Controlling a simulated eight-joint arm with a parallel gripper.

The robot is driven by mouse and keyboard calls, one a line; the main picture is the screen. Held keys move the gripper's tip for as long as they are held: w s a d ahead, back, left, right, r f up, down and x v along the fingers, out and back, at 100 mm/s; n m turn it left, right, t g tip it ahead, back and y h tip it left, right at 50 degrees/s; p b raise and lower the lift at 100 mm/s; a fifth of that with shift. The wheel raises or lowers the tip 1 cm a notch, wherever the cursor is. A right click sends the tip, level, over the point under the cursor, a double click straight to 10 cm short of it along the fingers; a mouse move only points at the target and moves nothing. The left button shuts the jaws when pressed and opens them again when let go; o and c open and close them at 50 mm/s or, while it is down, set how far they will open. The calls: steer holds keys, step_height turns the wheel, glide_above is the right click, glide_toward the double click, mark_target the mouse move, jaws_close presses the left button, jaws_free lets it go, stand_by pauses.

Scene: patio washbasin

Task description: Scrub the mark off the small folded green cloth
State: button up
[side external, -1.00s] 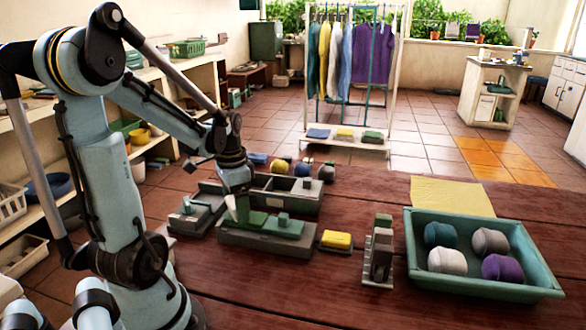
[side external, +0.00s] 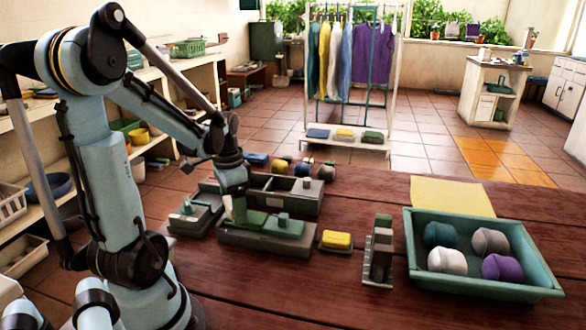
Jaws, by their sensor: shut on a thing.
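My gripper (side external: 238,216) points down over the left part of a long grey tray (side external: 262,246) on the wooden table. It is shut on a small greenish thing, mostly hidden by the fingers; I cannot tell exactly what it is. A small folded green cloth (side external: 257,221) lies in the tray right by the fingertips, partly covered by them. Whether the held thing touches the cloth is not clear. No mark on the cloth can be made out at this size. To its right in the tray is a teal-green block with a small knob (side external: 284,226).
A yellow block (side external: 337,239) on a small holder and a grey upright stand (side external: 379,252) are to the right. A teal basin (side external: 412,255) holds several rolled cloths. Grey boxes (side external: 285,192) stand behind my gripper. The front of the table is clear.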

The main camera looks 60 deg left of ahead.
steer(key=shift+w+d+f, duration=0.1)
steer(key=shift+w+d, duration=0.7)
steer(key=shift+s+a, duration=1.05)
steer(key=shift+s, duration=0.05)
steer(key=shift+w+d, duration=1.1)
steer(key=shift+s+a, duration=1.1)
steer(key=shift+w+d+f, duration=0.1)
steer(key=shift+w+d, duration=1)
stand_by(1.9)
steer(key=shift+r, duration=2.55)
